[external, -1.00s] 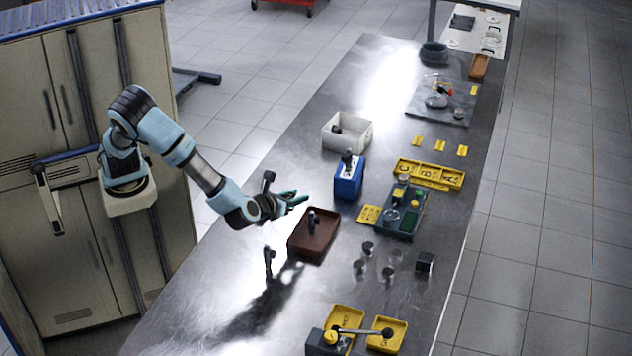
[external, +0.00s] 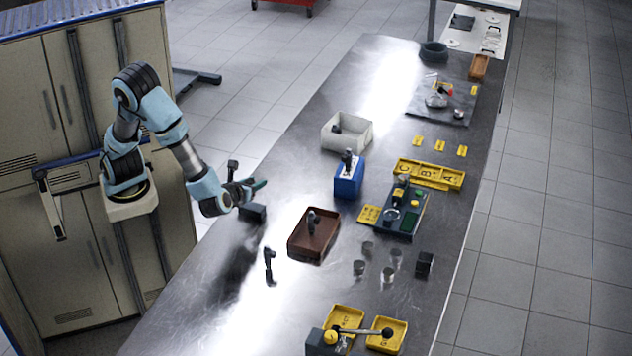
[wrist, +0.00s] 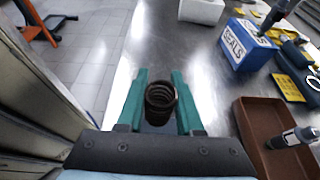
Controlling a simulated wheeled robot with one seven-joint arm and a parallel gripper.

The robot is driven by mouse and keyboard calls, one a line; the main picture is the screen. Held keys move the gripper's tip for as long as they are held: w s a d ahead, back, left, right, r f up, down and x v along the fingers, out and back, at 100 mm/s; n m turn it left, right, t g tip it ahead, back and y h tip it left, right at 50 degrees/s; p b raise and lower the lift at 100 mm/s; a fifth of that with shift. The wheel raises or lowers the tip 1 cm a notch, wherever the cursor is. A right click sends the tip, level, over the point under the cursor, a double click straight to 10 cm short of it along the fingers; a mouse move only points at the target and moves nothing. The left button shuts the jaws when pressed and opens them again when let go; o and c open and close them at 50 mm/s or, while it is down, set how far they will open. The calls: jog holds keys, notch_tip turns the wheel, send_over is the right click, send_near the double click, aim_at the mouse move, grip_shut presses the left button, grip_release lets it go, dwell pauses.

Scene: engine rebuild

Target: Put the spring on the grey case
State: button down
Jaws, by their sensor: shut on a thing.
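My gripper (external: 257,186) has green fingers and hangs over the left edge of the bench. In the wrist view it is shut on a dark coiled spring (wrist: 160,96), held between the fingers with its open end showing. In the external view the spring is too small to make out. A small dark grey box (external: 252,212), possibly the grey case, sits on the bench just below my gripper. In the wrist view it is largely hidden behind the spring and fingers, and I cannot tell whether the spring touches it.
A brown tray (external: 298,242) with a dark tool in it lies right of my gripper. A blue SEALS box (external: 347,184) and a pale bin (external: 362,137) stand further back. A dark upright piece (external: 269,264) stands in front. Bench between is clear.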

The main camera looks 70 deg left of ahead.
jog(key=shift+f, duration=2)
jog(key=shift+f, duration=0.15)
jog(key=c, duration=0.6)
grip_release()
jog(key=shift+o, duration=0.2)
jog(key=b+v, duration=0.1)
jog(key=v, duration=1.1)
